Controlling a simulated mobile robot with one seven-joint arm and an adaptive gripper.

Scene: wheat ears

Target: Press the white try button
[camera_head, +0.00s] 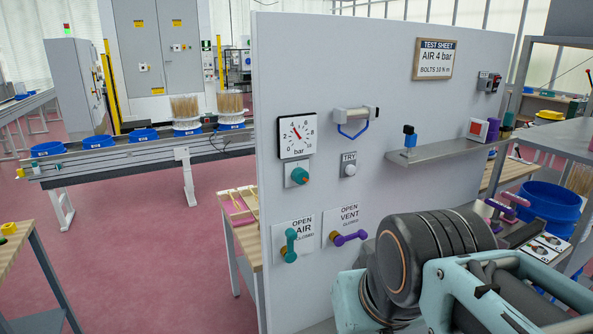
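The white try button (350,170) is a small round knob on a grey square plate. It sits on the upright white panel (390,75), just under a label reading TRY (348,157). It is right of the teal knob (300,175) and below the blue-handled bracket (355,121). Nothing covers the button. Dark, rounded, teal-framed parts at the lower right look like my own arm, in front of the panel's lower right. My gripper's fingers cannot be made out, and nothing of mine is seen touching the button.
A pressure gauge (297,135) is left of the button. Below are a teal air lever (290,245), hanging down, and a purple vent lever (349,238), roughly sideways. A grey shelf (450,151) juts out to the right, bearing a blue-topped part (409,137). A test sheet (435,59) hangs above.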

